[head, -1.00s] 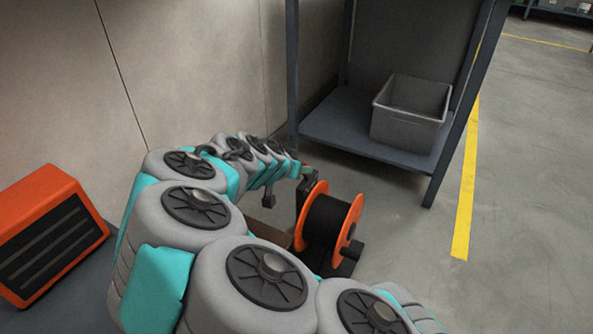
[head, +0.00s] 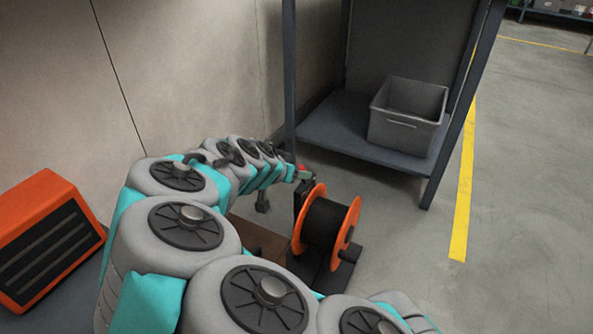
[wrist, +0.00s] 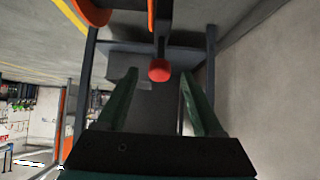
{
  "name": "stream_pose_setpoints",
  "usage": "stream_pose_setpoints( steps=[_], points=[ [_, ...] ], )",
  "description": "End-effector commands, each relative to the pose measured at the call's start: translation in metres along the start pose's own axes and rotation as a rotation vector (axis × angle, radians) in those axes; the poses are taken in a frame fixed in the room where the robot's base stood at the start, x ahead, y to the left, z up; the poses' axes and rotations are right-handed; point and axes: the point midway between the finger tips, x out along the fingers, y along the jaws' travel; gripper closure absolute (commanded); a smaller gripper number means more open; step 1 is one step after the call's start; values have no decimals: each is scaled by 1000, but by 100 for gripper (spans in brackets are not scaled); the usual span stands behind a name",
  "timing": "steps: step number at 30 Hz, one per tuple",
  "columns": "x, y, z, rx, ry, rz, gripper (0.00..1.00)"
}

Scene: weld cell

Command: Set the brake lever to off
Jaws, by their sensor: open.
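The brake lever shows as a red round knob (wrist: 160,70) on a dark stem in the wrist view. A small red spot of the knob (head: 301,168) shows in the head view, at the top of the spool stand. My gripper (wrist: 158,76) is open, with one green finger on each side of the knob; I cannot tell if the knob is fully between the fingertips or just beyond them. The spool (head: 325,228) has orange flanges and a dark winding. My arm hides part of its stand, and the lever's setting cannot be read.
A grey bin (head: 407,115) sits on the low shelf (head: 350,140) of a dark rack behind the spool. An orange box with dark slots (head: 45,240) stands at the left. A pale wall runs behind my arm. The floor right of the yellow line (head: 463,190) is clear.

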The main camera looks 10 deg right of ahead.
Motion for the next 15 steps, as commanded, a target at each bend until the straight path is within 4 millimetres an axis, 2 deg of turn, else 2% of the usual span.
stream_pose_setpoints(
  steps=[1,6,10,15],
  points=[
    [-11,-1,-2,1,3,-6,32],
    [-39,-1,-1,2,1,-3,32],
    [-53,-1,0,0,1,-3,32],
    [-60,0,0,1,-1,1,32]
  ],
)
